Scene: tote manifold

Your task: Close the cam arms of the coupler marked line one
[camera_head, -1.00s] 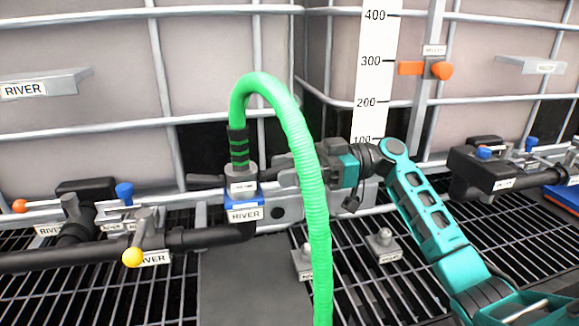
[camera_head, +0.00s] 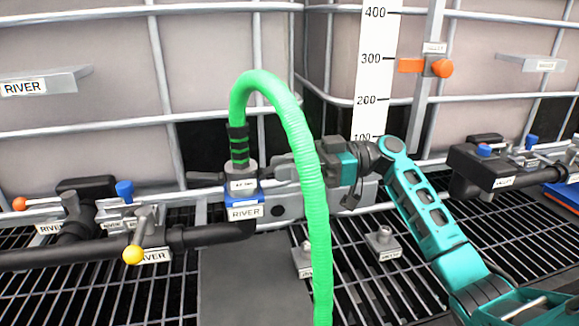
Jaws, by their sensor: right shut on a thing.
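The coupler (camera_head: 242,183) stands upright on a blue block labelled RIVER (camera_head: 245,211), at the end of the green hose (camera_head: 268,88). Its small label is too blurred to read. A dark cam arm (camera_head: 204,177) sticks out level from its left side. My right gripper (camera_head: 282,172) reaches in from the right, behind the hose, to the coupler's right side. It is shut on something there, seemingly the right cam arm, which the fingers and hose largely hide. My left gripper is not in view.
The green hose arches up and hangs down in front of my right gripper. Black pipes with a yellow-knobbed valve (camera_head: 133,254) lie at left. Grey capped fittings (camera_head: 384,241) stand on the grating. Caged totes and a number scale (camera_head: 374,70) stand behind.

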